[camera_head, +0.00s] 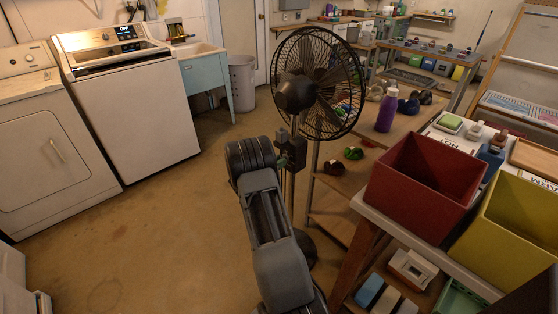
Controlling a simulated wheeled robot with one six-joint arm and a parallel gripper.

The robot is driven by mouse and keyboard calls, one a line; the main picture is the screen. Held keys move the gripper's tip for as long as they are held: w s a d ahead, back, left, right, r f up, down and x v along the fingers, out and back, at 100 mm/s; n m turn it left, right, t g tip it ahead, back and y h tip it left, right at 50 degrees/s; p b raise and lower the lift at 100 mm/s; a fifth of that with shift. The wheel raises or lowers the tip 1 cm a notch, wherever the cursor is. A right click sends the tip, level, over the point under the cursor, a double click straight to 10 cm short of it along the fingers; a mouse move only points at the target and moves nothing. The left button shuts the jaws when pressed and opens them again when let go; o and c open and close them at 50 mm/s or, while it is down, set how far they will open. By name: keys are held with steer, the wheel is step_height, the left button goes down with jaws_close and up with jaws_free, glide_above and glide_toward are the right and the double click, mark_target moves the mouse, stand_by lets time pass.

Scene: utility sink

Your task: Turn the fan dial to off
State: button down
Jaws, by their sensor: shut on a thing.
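A black pedestal fan (317,84) stands upright in the middle of the view, with its round wire cage turned to the right. Its dark control box (295,148) sits on the pole below the head. My arm reaches up from the bottom, and my gripper (283,162) is at the left side of this box. The gripper is shut on the fan dial, which is too small and covered to make out. The dial's setting cannot be read.
A wooden shelf with a purple bottle (387,110) stands right of the fan. A red bin (425,185) and a yellow bin (515,225) are on a table at the right. A washer (130,105) and dryer (50,145) stand left. The floor between is clear.

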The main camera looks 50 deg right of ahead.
steer(key=shift+n, duration=0.3)
steer(key=c, duration=1.1)
jaws_free()
steer(key=a, duration=0.9)
steer(key=w+a, duration=0.1)
steer(key=a, duration=0.4)
steer(key=shift+d, duration=0.1)
